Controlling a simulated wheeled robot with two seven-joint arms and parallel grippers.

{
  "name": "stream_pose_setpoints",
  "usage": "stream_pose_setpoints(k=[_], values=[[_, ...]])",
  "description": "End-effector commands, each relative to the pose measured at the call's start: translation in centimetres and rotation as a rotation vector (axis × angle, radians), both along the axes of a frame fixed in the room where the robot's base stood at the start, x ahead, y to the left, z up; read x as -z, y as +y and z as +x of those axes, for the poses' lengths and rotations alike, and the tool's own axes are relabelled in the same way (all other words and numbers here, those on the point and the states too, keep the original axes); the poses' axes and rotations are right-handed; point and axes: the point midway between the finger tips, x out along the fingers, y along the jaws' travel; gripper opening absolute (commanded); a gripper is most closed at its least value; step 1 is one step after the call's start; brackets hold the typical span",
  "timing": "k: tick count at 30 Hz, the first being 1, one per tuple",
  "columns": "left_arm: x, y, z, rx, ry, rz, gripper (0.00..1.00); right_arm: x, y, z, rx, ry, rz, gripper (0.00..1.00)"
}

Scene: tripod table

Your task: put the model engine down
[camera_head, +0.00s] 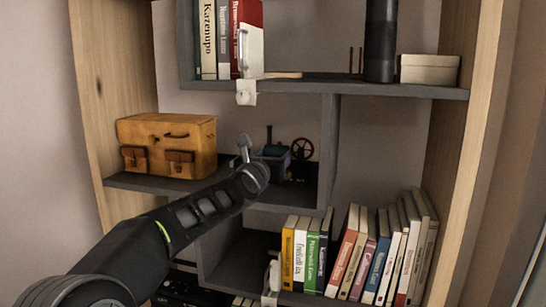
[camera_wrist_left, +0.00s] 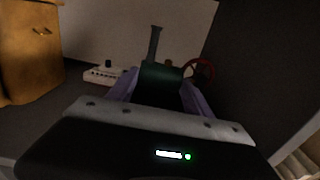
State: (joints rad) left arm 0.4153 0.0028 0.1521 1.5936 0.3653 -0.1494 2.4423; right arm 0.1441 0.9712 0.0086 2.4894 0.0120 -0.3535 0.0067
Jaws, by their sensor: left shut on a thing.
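The model engine (camera_head: 302,149) has a dark green boiler, a tall thin chimney and a red flywheel. It is in the middle compartment of the shelf unit, right of the tan case. In the left wrist view the engine (camera_wrist_left: 160,82) stands upright between the purple-grey fingers of my left gripper (camera_wrist_left: 158,97). My left gripper (camera_head: 262,154) reaches into the compartment and is shut on the engine. The gripper hides the engine's underside, so I cannot tell whether it touches the shelf board. My right gripper is not in view.
The tan case (camera_head: 168,145) stands left on the same board (camera_head: 150,184). A small white object (camera_wrist_left: 100,75) lies behind, between case and engine. A dark upright divider (camera_head: 327,150) bounds the compartment on the right. Books (camera_head: 350,255) fill the shelf below.

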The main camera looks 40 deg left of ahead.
Motion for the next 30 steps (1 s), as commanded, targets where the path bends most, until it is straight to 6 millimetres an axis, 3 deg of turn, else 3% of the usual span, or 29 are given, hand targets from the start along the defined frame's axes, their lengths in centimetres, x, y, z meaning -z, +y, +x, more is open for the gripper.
stream_pose_setpoints(k=[2, 12, 20, 21, 28, 30], values=[[-0.3, 0.0, -0.1, -0.002, -0.009, 0.002, 0.00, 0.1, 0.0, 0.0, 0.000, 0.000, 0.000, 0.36], [3.2, 0.0, -0.1, -0.002, -0.009, 0.003, 0.00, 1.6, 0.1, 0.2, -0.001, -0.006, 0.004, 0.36], [3.3, 0.0, -0.1, -0.001, -0.008, 0.003, 0.00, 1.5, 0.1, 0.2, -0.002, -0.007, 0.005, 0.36], [3.8, 0.0, 0.0, 0.001, 0.002, -0.001, 0.62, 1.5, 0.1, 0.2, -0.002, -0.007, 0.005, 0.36], [3.8, 0.0, 0.0, 0.001, 0.001, 0.000, 0.81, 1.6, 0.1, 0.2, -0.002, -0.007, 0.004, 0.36], [3.8, 0.0, 0.0, 0.001, 0.001, 0.000, 0.81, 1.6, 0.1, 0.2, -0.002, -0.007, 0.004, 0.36]])
